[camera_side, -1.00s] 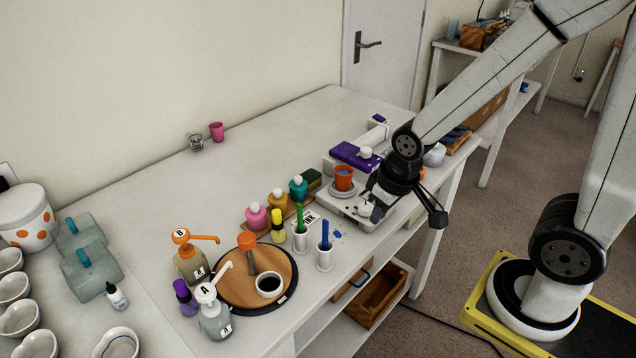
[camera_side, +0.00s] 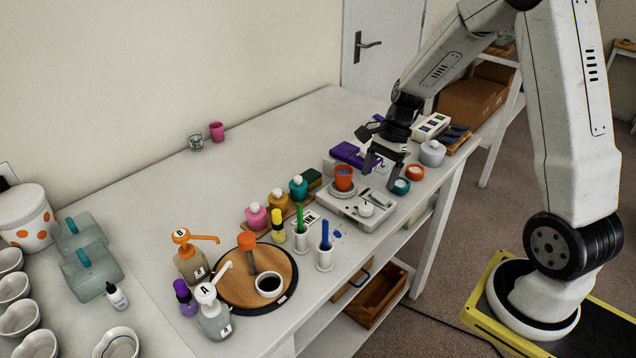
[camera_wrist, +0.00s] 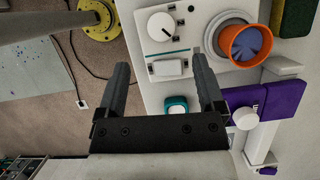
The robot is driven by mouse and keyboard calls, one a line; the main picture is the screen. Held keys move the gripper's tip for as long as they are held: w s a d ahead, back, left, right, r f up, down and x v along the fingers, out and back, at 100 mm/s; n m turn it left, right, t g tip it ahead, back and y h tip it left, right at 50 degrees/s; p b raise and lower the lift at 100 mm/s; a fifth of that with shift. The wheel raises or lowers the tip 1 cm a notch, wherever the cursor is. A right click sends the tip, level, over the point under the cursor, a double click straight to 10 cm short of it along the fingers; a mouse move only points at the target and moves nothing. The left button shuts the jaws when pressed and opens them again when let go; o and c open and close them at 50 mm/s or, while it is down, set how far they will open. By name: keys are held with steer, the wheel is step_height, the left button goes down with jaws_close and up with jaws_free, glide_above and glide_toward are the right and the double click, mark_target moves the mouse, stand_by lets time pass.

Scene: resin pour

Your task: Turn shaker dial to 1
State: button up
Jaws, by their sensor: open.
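The shaker (camera_side: 345,205) is a flat white box on the bench, with an orange cup (camera_side: 343,177) on its round plate. Its white round dial (camera_side: 366,209) sits on the near right part of its top. In the wrist view the dial (camera_wrist: 161,26) has a dark pointer line, and the orange cup (camera_wrist: 245,44) is to its right. My gripper (camera_side: 384,176) is open and empty, above the bench behind the shaker's right side. In the wrist view the dial lies beyond the space between my fingertips (camera_wrist: 159,63).
Teal (camera_side: 401,187) and orange (camera_side: 414,172) lidded jars stand close by my gripper. Pen holders (camera_side: 324,257) and small bottles (camera_side: 256,215) stand to the left.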

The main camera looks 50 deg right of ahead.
mark_target(367, 205)
steer(key=shift+d, duration=0.15)
steer(key=shift+x, duration=3.95)
jaws_close()
